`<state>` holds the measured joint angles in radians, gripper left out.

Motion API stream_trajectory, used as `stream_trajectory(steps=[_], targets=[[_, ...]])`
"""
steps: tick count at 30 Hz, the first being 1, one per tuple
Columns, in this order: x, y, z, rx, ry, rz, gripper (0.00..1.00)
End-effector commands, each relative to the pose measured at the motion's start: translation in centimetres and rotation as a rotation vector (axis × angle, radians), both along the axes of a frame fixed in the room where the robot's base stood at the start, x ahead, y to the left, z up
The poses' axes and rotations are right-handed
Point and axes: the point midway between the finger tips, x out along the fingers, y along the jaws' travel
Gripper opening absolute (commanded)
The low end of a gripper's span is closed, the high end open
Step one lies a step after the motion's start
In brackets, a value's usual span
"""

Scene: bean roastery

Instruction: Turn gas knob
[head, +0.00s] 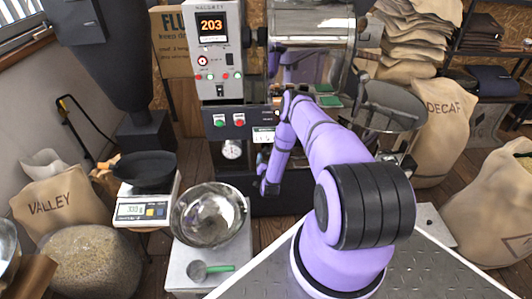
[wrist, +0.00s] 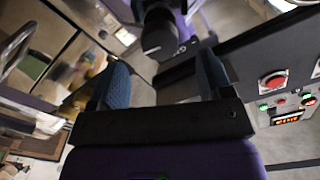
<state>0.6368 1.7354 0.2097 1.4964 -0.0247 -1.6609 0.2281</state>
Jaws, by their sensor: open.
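I cannot make out a gas knob for certain in either view; my arm covers part of the roaster front. The roaster's lower control strip (head: 238,121) carries a green and a red button. A round white gauge (head: 232,149) sits below it. My gripper (head: 270,188) hangs low in front of the roaster, right of the gauge, its fingers too small to read in the head view. In the wrist view my gripper (wrist: 163,78) shows two blue-padded fingers spread apart with nothing between them. A panel with a red button (wrist: 272,82) is at the right there.
The upper control box (head: 216,55) shows 203. A steel bowl (head: 210,215) and a green-handled scoop (head: 208,269) are on a grey stand at left. A scale (head: 146,207) holds a black pan. A round metal tray (head: 382,105) is behind my arm at right.

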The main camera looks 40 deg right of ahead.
Motion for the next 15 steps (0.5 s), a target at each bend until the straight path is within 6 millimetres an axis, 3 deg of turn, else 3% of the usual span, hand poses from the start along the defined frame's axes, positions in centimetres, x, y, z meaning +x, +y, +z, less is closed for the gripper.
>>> stream_trajectory(steps=[6, 15], targets=[[2.9, -2.2, 0.0, -0.002, -0.001, 0.0, 0.73], [4.6, -3.5, 0.0, 0.0, 0.001, 0.0, 0.73]])
